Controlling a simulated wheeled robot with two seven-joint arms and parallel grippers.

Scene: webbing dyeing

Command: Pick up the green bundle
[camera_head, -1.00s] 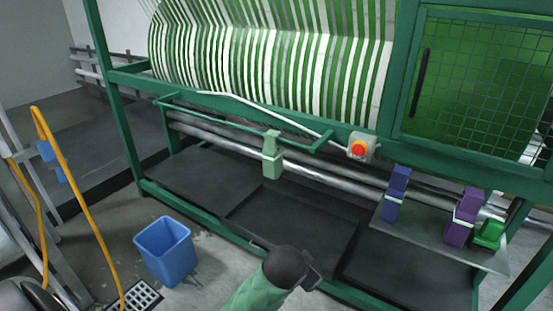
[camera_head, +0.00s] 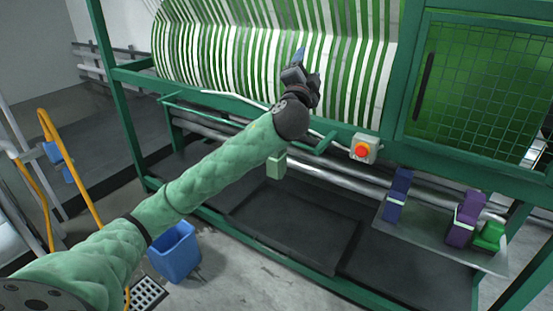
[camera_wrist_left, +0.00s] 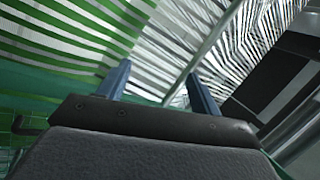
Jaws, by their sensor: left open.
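A dark green bundle (camera_head: 489,236) sits at the right end of the grey shelf, beside a purple bundle (camera_head: 465,217). My left gripper (camera_head: 299,56) is raised in front of the green-and-white webbing, above the pale green bundle and far left of the shelf. In the left wrist view, its two blue fingers (camera_wrist_left: 160,80) stand apart with nothing between them.
A dark blue bundle (camera_head: 397,195) stands at the left of the grey shelf (camera_head: 428,238). The green machine frame carries a red button (camera_head: 362,151) and a mesh door (camera_head: 480,95). A blue bucket (camera_head: 175,252) stands on the floor at left, partly behind my arm.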

